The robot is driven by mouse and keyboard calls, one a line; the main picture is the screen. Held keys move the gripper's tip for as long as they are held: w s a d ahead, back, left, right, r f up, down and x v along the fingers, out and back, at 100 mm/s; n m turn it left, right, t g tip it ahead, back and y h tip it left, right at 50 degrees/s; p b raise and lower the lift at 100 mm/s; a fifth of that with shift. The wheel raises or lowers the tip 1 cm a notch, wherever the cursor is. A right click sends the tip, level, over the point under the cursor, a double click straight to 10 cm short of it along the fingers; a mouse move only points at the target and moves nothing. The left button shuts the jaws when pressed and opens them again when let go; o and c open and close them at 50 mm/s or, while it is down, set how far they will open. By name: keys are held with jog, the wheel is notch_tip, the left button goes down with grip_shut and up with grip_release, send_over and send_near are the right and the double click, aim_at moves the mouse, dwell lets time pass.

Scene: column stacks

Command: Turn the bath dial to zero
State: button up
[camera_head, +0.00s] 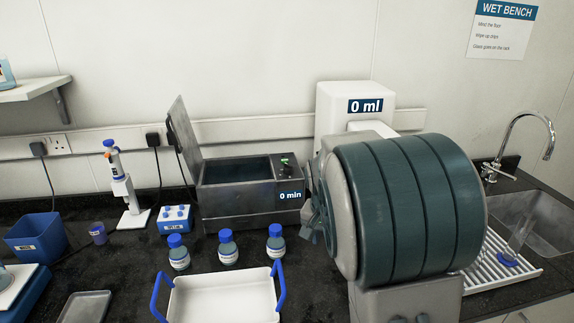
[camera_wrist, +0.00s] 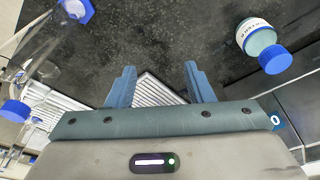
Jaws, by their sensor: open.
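The metal water bath (camera_head: 225,211) stands at the back of the bench with its lid raised on the left. Its dial (camera_head: 285,162) is a small dark knob with a green mark, on top at the right end. My gripper (camera_head: 312,222) shows in part beside my large arm link, just right of and in front of the bath, apart from the dial. In the wrist view my gripper (camera_wrist: 158,76) is open, with nothing between its blue fingers. The dial cannot be made out there.
Several blue-capped bottles (camera_head: 228,249) stand before the bath, behind a white tray with blue handles (camera_head: 222,300). A white unit reading "0 ml" (camera_head: 335,100) stands behind my arm. A drying rack (camera_head: 492,262) and sink (camera_head: 535,222) are at right. A pipette stand (camera_head: 130,200) is left.

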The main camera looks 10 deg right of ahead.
jog(key=w+m+h, duration=0.2)
jog(key=w+h, duration=0.1)
jog(key=w, duration=0.5)
jog(key=t+h, duration=0.6)
jog(key=t, duration=0.1)
send_near(287, 165)
jog(key=shift+m, duration=0.3)
jog(key=p+x, duration=0.4)
jog(key=x, duration=0.5)
jog(key=shift+d+r, duration=0.1)
jog(key=shift+d, duration=0.05)
jog(key=shift+w+d+f, duration=0.35)
jog(key=shift+w+d, duration=0.05)
jog(key=shift+d, duration=0.05)
jog(key=c, duration=0.9)
